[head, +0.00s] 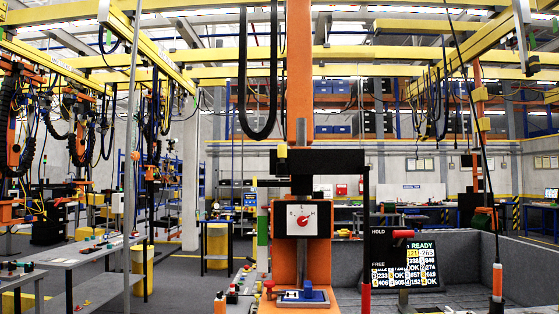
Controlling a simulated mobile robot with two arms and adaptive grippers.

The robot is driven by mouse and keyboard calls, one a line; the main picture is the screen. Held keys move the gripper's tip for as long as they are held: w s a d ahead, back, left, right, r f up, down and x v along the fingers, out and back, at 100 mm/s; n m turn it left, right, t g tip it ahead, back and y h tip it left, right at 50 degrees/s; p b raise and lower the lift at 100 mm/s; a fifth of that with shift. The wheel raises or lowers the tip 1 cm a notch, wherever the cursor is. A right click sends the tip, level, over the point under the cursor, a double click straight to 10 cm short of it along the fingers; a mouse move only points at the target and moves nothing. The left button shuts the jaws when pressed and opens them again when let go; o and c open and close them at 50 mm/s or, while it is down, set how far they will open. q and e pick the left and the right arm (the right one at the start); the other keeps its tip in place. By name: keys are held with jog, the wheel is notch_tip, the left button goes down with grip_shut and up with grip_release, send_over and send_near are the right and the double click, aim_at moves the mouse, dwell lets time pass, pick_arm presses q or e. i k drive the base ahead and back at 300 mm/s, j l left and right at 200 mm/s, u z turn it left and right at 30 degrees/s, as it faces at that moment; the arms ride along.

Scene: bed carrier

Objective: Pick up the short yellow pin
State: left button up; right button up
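A small yellow cylinder (282,151) stands upright at the left end of a black horizontal arm on the orange column, in the middle of the head view. It may be the short yellow pin, but I cannot tell for sure. Neither of my grippers is in view.
An orange column (289,252) carries a dial box (303,219) with a red pointer. Below it is a blue block (303,297). A red-ended lever (403,234) and a lit screen (420,268) stand to the right, before a grey walled bay (460,245). Benches (85,255) line the left.

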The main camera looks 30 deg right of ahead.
aim_at(282, 149)
jog(key=z, duration=0.4)
jog(key=i+j+z, duration=0.15)
jog(key=z, duration=0.25)
jog(key=i+j+z, duration=0.1)
jog(key=j+z, duration=0.3)
jog(key=i+j+z, duration=0.1)
jog(key=j+z, duration=0.5)
jog(key=z, duration=0.2)
